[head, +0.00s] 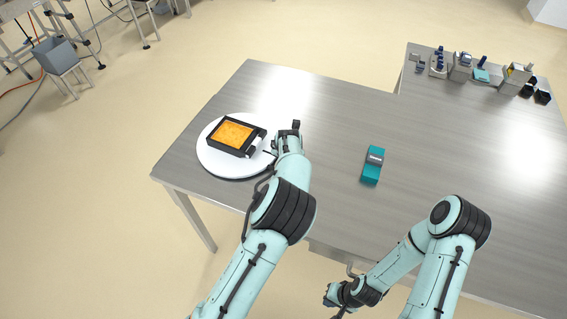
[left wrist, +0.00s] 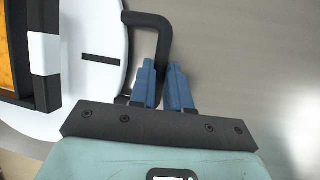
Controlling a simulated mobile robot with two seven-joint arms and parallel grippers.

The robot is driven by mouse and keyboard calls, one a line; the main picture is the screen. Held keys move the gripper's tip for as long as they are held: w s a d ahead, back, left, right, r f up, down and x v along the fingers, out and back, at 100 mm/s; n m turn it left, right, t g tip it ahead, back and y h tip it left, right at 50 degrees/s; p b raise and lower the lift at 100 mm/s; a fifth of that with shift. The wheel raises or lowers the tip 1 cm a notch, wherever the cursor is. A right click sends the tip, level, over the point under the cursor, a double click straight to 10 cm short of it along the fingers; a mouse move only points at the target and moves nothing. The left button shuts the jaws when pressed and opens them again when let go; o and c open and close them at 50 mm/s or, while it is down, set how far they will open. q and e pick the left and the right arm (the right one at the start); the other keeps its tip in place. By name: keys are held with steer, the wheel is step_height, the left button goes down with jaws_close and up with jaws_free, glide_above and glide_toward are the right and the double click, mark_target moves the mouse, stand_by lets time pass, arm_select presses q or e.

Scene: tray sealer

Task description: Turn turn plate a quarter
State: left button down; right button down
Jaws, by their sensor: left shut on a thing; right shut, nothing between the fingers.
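The turn plate (head: 215,165) is a white round disc near the left corner of the table, with a black mark on its rim. It also shows at the left of the left wrist view (left wrist: 95,85). On it lies a black tray frame (head: 216,141) with an orange filling (head: 233,132). A black bent handle (left wrist: 148,19) stands out from the plate's edge. My right gripper (head: 334,298) is shut and empty, off the table's front edge.
A teal and grey device (head: 373,165) lies right of the plate on the grey table (head: 330,110). Several small items, including a grey and blue device (head: 461,66), stand at the far right. The table between is clear.

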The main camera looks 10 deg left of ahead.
arm_select(q)
steer(key=shift+w+d+n, duration=0.3)
steer(key=shift+w+n, duration=0.2)
steer(key=shift+w, duration=0.15)
steer(key=shift+r, duration=0.1)
steer(key=c, duration=1.1)
jaws_free()
steer(key=shift+w, duration=0.15)
steer(key=v, duration=1.3)
steer(key=shift+d+b, duration=0.15)
steer(key=shift+b, duration=0.2)
